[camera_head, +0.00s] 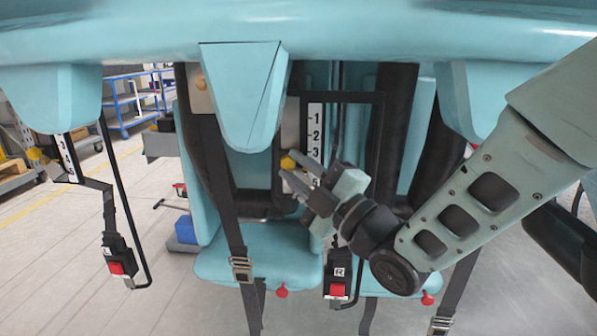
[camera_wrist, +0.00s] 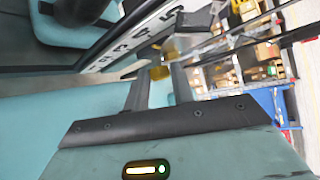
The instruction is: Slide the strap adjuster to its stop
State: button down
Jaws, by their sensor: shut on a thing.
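The strap adjuster shows as a yellow knob (camera_head: 288,162) at the left edge of a white number scale (camera_head: 315,131) on the middle seat. The knob is a little below the level of the 3. My gripper (camera_head: 286,165) reaches in from the right, with its fingers on either side of the knob, shut on it. In the wrist view the yellow knob (camera_wrist: 159,73) sits between the fingertips. The fingers hide part of the scale below the 3. The slot behind the knob is mostly hidden.
Teal restraint pads (camera_head: 243,95) hang around the scale. A black strap with a metal buckle (camera_head: 242,270) runs down left of my gripper. A black buckle with a red button (camera_head: 338,280) hangs below. Another scale (camera_head: 68,158) with a yellow knob stands at left.

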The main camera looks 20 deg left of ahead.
jog(key=c, duration=1.2)
grip_release()
jog(key=shift+r, duration=0.1)
jog(key=v, duration=1.7)
jog(key=shift+d+b, duration=0.25)
jog(key=shift+b, duration=0.1)
